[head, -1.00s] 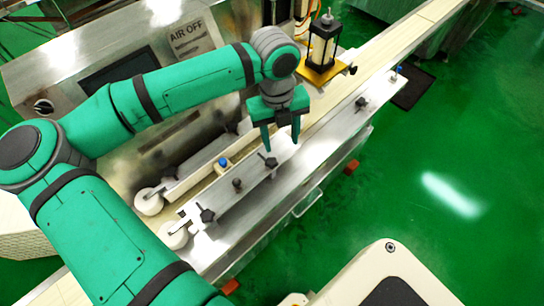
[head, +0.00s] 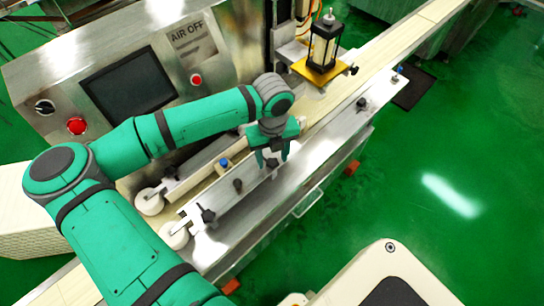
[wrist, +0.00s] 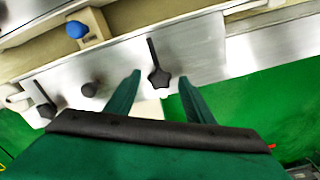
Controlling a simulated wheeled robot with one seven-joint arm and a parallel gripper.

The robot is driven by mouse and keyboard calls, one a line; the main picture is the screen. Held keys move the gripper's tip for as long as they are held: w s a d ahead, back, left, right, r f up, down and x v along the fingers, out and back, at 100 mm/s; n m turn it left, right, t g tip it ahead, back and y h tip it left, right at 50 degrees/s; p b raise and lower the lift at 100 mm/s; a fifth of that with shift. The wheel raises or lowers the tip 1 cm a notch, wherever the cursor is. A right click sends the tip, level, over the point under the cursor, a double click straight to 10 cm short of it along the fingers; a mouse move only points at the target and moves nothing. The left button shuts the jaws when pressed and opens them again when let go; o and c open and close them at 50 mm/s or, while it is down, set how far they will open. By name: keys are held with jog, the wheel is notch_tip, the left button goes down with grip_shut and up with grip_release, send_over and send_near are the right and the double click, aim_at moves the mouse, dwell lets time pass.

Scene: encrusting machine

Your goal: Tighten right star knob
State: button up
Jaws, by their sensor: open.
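A black star knob (wrist: 160,78) on a thin rod sits on the metal side rail (wrist: 195,50) of the conveyor. In the wrist view it shows between the tips of my open gripper (wrist: 160,82), with a gap on each side. In the head view my gripper (head: 273,158) is over this knob and mostly hides it. A second black star knob (head: 208,215) sits toward the rail's near left end; it also shows at the left in the wrist view (wrist: 47,110). My gripper holds nothing.
A plain black knob (head: 238,185) and a blue knob (head: 224,163) are left of my gripper. Another dark knob (head: 361,103) is farther right along the rail. A control panel (head: 128,84) stands behind my arm. Green floor (head: 440,150) lies open to the right.

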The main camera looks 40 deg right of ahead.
jog(key=shift+a+f, duration=0.1)
jog(key=shift+s, duration=0.15)
jog(key=c, duration=1)
jog(key=shift+c, duration=0.2)
